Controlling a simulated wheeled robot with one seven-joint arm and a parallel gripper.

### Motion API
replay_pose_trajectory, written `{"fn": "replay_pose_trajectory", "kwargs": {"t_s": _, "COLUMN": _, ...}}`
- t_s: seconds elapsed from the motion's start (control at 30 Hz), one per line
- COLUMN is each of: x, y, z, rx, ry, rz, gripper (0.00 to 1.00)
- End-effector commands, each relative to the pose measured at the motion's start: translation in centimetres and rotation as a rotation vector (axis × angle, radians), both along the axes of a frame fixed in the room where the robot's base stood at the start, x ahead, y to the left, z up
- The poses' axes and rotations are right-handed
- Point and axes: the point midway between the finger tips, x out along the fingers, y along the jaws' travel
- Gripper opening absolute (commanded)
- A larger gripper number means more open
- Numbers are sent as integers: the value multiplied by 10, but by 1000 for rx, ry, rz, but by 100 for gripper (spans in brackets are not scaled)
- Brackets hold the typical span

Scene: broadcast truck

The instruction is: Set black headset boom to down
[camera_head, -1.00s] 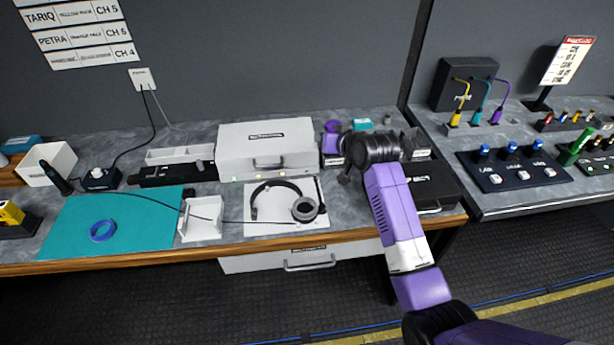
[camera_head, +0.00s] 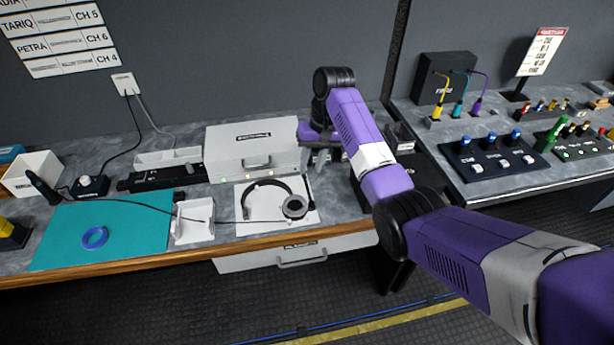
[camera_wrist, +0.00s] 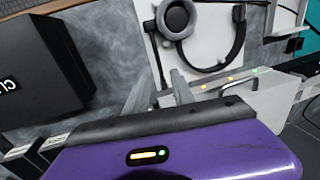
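The black headset (camera_head: 268,187) lies on a white sheet (camera_head: 252,225) on the bench, its headband arched and a grey ear cup (camera_head: 295,207) at the right end. In the wrist view the ear cup (camera_wrist: 178,19) is near the top centre, with the headband (camera_wrist: 238,45) to its right. A thin dark piece beside the cup looks like the boom (camera_wrist: 150,26); its exact angle is hard to tell. My gripper (camera_head: 318,160) is above the bench, behind and right of the headset.
A white case (camera_head: 252,148) with a handle stands behind the headset. A black box (camera_wrist: 40,75) is close to my gripper in the wrist view. A cable runs across the sheet.

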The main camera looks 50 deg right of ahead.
Motion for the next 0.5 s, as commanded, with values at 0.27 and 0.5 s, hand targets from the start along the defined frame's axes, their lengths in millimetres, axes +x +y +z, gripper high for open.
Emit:
{"fn": "replay_pose_trajectory", "kwargs": {"t_s": 0.27, "x": 4, "y": 7, "z": -39, "rx": 1, "ry": 1, "rz": 0, "gripper": 30}}
{"fn": "replay_pose_trajectory", "kwargs": {"t_s": 0.5, "x": 6, "y": 9, "z": -52, "rx": -1, "ry": -2, "rz": 1, "gripper": 30}}
